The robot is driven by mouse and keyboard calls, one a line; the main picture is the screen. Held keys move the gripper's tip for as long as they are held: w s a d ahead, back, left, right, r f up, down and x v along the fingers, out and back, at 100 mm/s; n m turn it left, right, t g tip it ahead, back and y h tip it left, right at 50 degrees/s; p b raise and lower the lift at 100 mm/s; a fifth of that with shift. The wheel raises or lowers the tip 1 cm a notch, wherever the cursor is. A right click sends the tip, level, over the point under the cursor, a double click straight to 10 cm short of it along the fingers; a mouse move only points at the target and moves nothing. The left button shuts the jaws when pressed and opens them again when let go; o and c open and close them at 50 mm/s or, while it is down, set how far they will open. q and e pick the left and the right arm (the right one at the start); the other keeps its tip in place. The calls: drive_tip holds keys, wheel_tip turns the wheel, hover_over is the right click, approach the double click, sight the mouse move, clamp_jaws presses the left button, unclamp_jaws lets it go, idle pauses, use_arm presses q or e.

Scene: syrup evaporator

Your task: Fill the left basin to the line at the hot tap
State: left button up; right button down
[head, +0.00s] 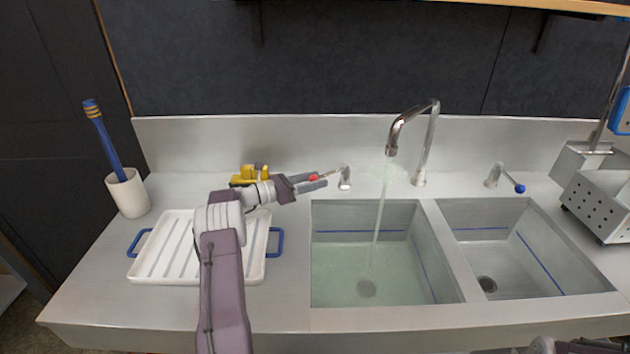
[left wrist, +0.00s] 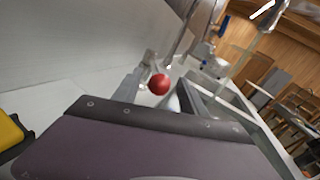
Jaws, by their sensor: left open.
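The left basin (head: 330,218) holds clear greenish water (head: 340,280), and its drain shows through it. A blue line (head: 345,232) runs on the basin walls; the water surface looks a little below it at the back. A stream (head: 380,210) falls from the spout (head: 392,148) into this basin. The hot tap (head: 345,178) has a lever with a red knob (head: 313,177), also in the left wrist view (left wrist: 159,84). My left gripper (head: 320,181) is open, with its fingers on either side of the red knob. Whether they touch it cannot be told. My right gripper is out of view.
The right basin (head: 480,212) looks empty, with a blue-knobbed tap (head: 519,188) behind it. A white tray with blue handles (head: 172,272) lies under my left arm. A yellow object (head: 245,174), a cup with a blue brush (head: 128,195) and a perforated metal box (head: 605,200) stand around.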

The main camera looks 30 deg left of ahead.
use_arm(q)
drive_tip(key=v, duration=0.9)
drive_tip(key=shift+w, duration=0.1)
idle(0.3)
